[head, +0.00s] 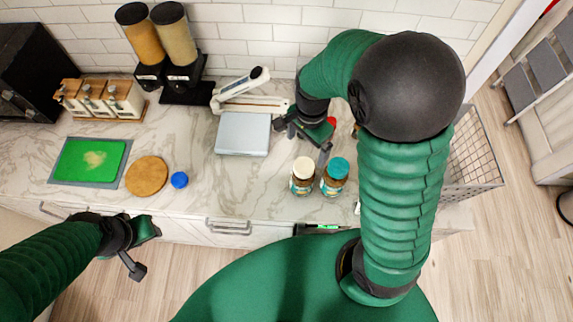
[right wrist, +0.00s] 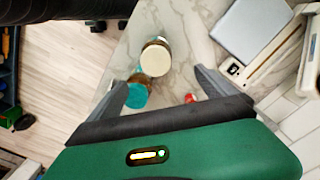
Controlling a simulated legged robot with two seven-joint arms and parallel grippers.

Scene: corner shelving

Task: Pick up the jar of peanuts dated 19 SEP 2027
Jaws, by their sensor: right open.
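Two jars with brown contents stand upright side by side near the counter's front edge. One has a cream lid (head: 303,168) and the other a teal lid (head: 338,168). No date is readable on either. My right gripper (head: 304,140) is open and empty, just behind the jars on the wall side. In the right wrist view, the cream lid (right wrist: 155,57) lies ahead between the fingers (right wrist: 161,82), and the teal lid (right wrist: 135,96) is partly behind the left finger. My left gripper (head: 145,252) is in front of the counter at the left; its jaw opening is unclear.
A small red-topped item (head: 331,121) is partly hidden by my right gripper. A scale (head: 242,134) stands left of it. A wire basket (head: 472,160) is at the right. A round board (head: 146,176) and blue lid (head: 179,180) lie at the left. Counter between scale and jars is clear.

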